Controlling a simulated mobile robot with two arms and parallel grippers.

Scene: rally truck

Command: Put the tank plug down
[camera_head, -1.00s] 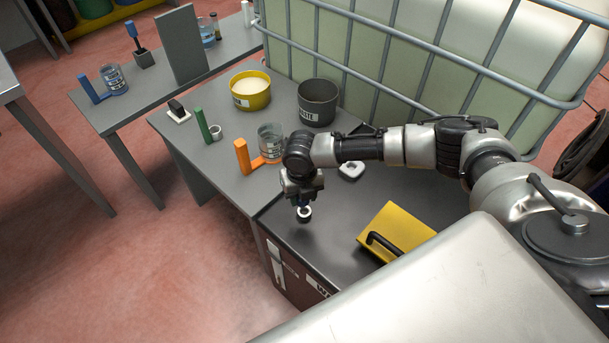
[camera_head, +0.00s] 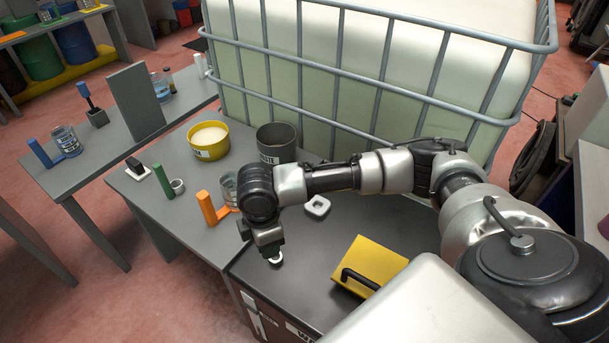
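The tank plug (camera_head: 276,260) appears as a small round piece, white on top with a dark edge. It is at the tip of my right gripper (camera_head: 270,247), over the left part of the dark cabinet top (camera_head: 320,250). The gripper seems shut on it; the fingertips are small and partly hidden by the wrist. I cannot tell whether the plug touches the top. My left gripper is not in view.
Left are an orange holder (camera_head: 206,207), a yellow bowl (camera_head: 208,142) and a grey waste bucket (camera_head: 276,145). A caged tank (camera_head: 340,80) stands behind.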

